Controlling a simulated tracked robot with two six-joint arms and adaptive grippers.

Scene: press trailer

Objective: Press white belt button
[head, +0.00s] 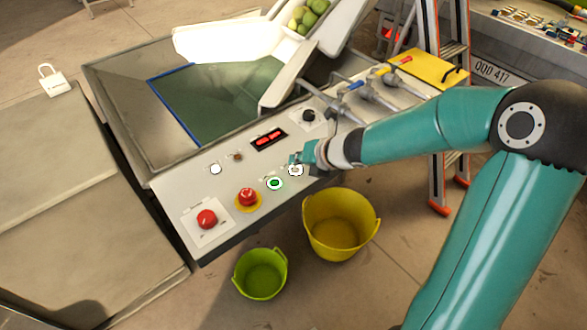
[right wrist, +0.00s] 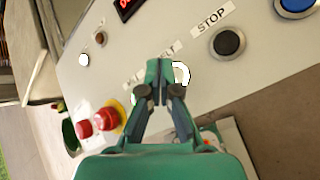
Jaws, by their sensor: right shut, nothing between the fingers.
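The white belt button (head: 296,170) is a round button with a white ring near the right edge of the light control panel (head: 228,179). In the right wrist view the white belt button (right wrist: 183,72) shows beside the fingertips, partly hidden by them. A label above it is partly covered; the letters "LT" can be read. My right gripper (head: 298,158) is shut and empty, with its tips over the panel right by the button. It also shows in the right wrist view (right wrist: 159,66). I cannot tell whether the tips touch the panel. My left gripper is not in view.
A green button (head: 275,183), a red mushroom button (head: 247,196) on yellow, a red knob (head: 206,219) and a small white button (head: 215,169) are nearby. A black button (right wrist: 229,41) sits under a STOP label. Yellow (head: 340,226) and green (head: 260,273) buckets stand below.

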